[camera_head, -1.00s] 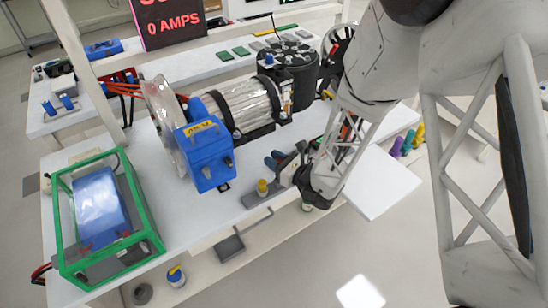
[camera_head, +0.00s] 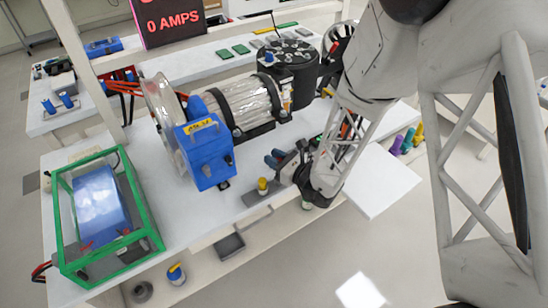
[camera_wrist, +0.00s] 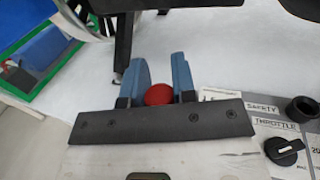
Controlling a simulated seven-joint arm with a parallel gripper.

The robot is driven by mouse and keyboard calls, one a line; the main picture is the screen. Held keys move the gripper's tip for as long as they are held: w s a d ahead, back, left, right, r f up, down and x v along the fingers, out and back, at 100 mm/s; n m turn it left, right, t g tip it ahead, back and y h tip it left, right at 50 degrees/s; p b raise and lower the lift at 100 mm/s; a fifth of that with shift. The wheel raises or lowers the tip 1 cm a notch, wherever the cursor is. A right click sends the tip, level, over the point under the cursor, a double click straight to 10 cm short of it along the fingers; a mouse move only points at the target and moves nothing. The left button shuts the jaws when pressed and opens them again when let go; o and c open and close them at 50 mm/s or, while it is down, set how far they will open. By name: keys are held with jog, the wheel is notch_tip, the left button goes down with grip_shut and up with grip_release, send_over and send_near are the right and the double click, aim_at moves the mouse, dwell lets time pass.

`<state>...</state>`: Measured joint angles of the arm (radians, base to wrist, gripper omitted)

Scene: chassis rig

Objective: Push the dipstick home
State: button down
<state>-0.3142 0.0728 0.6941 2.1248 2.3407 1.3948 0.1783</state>
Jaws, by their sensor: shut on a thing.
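My gripper (camera_wrist: 160,68) has blue fingers that are closed on a small red round knob (camera_wrist: 158,95) in the wrist view. The knob touches both fingers near their base. I cannot tell for sure that this knob is the dipstick's head, and no dipstick shaft shows. In the head view my gripper (camera_head: 273,158) is above the white bench (camera_head: 150,228), to the right of the blue motor housing (camera_head: 207,157). The knob is too small or hidden to make out there. A dipstick hole cannot be seen in either view.
A green-framed clear box (camera_head: 105,215) stands at the bench's left end. A small yellow-topped post (camera_head: 262,186) stands on a grey plate just below my gripper in the picture. A panel labelled throttle (camera_wrist: 285,140) lies at right in the wrist view. A grey tray (camera_head: 230,246) sits on the lower shelf.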

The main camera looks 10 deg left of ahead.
jog(key=shift+f, duration=1.7)
dwell(1.6)
jog(key=c, duration=0.8)
grip_release()
jog(key=shift+c, duration=0.2)
jog(key=v, duration=0.8)
jog(key=shift+a+r, duration=0.1)
